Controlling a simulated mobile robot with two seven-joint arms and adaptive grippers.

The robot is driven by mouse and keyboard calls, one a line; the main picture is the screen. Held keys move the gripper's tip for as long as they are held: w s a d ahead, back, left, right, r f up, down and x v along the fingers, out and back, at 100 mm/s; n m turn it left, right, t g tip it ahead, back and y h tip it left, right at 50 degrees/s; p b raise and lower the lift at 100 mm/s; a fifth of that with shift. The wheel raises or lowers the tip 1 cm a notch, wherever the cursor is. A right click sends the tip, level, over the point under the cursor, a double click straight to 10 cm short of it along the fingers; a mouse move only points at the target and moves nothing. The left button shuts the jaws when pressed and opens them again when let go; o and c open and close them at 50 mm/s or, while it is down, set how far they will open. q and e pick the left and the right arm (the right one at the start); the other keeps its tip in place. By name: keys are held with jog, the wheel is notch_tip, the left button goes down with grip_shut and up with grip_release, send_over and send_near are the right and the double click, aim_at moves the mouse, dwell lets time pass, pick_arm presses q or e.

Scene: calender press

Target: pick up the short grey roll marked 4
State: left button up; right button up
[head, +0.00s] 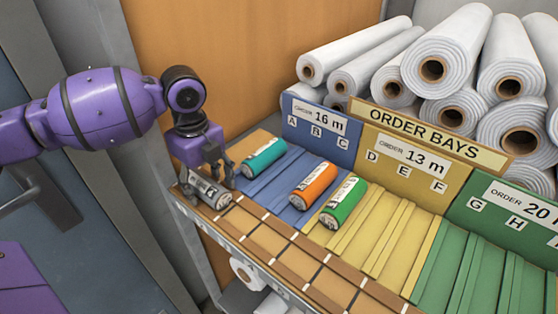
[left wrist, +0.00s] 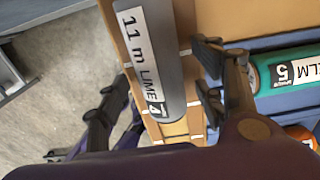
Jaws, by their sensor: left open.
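The short grey roll (head: 209,193) lies on the tan front ledge at the shelf's left end. In the left wrist view the grey roll (left wrist: 150,45) carries a white label reading 11 m LIME and a 4. My left gripper (head: 208,180) is directly over it, pointing down and open, and partly hides it. In the left wrist view the fingers of my left gripper (left wrist: 158,82) stand apart, one on each side of the roll; I cannot tell whether they touch it. My right gripper is not in view.
A teal roll (head: 264,157) lies close by on the right; orange (head: 314,184) and green (head: 343,202) rolls lie farther right in the grooved bays. A blue ORDER board (head: 318,128) stands behind. Large white rolls (head: 445,50) are stacked at the back. The ledge to the right is clear.

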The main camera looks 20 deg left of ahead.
pick_arm(q)
jog(key=c, duration=1.2)
jog(key=shift+c, duration=0.4)
jog(key=shift+r, duration=0.2)
